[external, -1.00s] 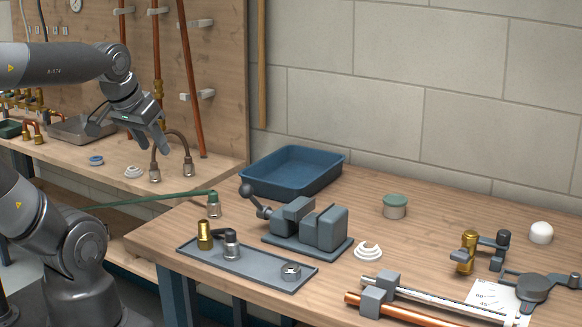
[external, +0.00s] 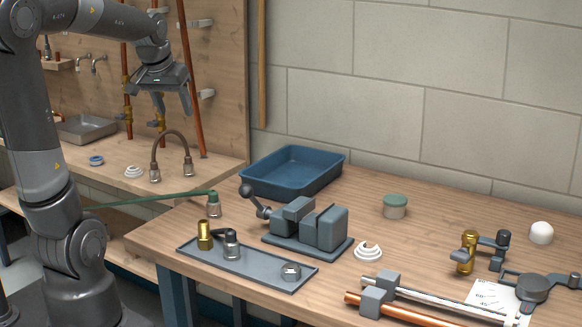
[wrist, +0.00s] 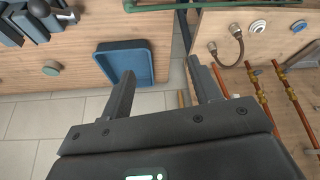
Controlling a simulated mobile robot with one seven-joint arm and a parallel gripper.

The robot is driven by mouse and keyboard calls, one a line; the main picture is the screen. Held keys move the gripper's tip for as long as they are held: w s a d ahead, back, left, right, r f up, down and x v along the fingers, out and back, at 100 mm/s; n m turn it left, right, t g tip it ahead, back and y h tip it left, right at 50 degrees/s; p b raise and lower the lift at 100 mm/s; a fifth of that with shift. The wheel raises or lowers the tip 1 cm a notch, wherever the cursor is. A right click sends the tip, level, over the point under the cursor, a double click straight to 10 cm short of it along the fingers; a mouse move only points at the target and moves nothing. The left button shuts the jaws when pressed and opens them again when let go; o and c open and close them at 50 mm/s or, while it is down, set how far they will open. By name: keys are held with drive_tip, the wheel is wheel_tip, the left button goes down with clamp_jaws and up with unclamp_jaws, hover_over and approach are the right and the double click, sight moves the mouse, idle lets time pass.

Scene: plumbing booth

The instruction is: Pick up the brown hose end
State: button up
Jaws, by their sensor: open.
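The brown hose (external: 172,136) stands as an arch on the back-left wooden bench, with a metal fitting at each end. Its left end (external: 155,172) and right end (external: 187,167) both rest on the bench top. My gripper (external: 173,107) is open and empty, pointing down above the arch and apart from it. In the wrist view the brown hose (wrist: 238,43) shows whole, to the right of my open gripper (wrist: 160,72), not between its fingers.
White rings (external: 134,171) and a blue ring (external: 96,160) lie left of the hose. Copper pipes (external: 188,60) stand on the panel behind. A green hose (external: 150,199) crosses toward the front bench, which holds a blue tray (external: 292,185) and a vise (external: 308,232).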

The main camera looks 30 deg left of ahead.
drive_tip(key=w+a+f+n, duration=0.1)
drive_tip(key=w+a+f, duration=0.2)
drive_tip(key=w+a, duration=0.45)
drive_tip(key=n+g+y, duration=0.1)
drive_tip(key=n+g, duration=0.1)
drive_tip(key=n, duration=0.2)
approach(154, 162)
drive_tip(key=x, duration=0.6)
drive_tip(key=shift+d, duration=0.2)
drive_tip(key=x, duration=0.5)
drive_tip(key=shift+a, duration=0.25)
drive_tip(key=shift+r, duration=0.1)
drive_tip(key=c, duration=1.1)
